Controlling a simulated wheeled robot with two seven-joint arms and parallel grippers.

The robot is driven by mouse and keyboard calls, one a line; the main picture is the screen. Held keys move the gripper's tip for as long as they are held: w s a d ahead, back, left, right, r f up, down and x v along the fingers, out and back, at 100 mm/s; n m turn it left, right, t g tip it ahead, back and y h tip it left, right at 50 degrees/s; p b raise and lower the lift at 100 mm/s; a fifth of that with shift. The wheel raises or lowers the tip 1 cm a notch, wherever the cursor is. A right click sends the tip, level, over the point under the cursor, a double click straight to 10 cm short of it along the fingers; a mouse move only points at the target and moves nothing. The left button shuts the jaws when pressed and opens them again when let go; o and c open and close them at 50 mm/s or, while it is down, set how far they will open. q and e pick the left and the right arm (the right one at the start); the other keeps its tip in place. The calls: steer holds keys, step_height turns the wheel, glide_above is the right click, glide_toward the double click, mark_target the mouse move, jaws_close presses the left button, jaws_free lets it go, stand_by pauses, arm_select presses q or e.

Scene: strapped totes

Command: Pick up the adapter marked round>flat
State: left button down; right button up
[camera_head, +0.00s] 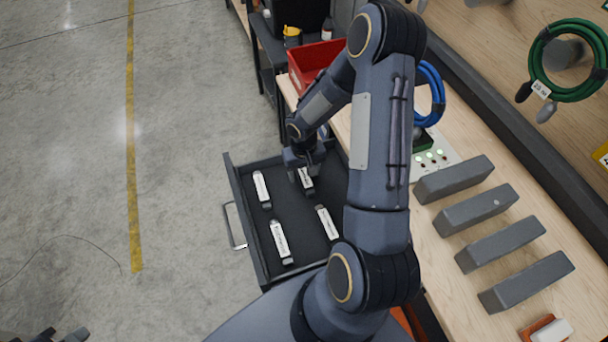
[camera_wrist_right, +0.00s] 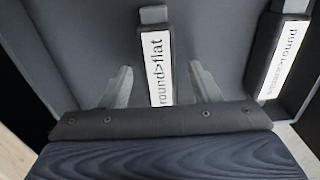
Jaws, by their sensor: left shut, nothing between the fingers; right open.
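The adapter marked round>flat (camera_wrist_right: 156,65) is a dark block with a white label, seen in the right wrist view between my right gripper's fingers (camera_wrist_right: 160,87). The fingers are open, one on each side of it, with gaps to both. In the head view, my right gripper (camera_head: 306,164) is over the far right adapter (camera_head: 306,181) in the open drawer (camera_head: 246,222). Whether the fingertips reach down beside the adapter is hard to tell. My left gripper (camera_head: 62,335) is shut and empty at the bottom left edge, far from the drawer.
Other labelled adapters lie in the drawer: far left (camera_head: 262,188), near left (camera_head: 281,241) and near right (camera_head: 327,222). Several grey blocks (camera_head: 455,179) and a red bin (camera_head: 313,62) are on the bench.

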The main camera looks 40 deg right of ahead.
steer(key=shift+f, duration=0.85)
steer(key=shift+c, duration=0.5)
steer(key=c, duration=1)
steer(key=shift+r, duration=0.1)
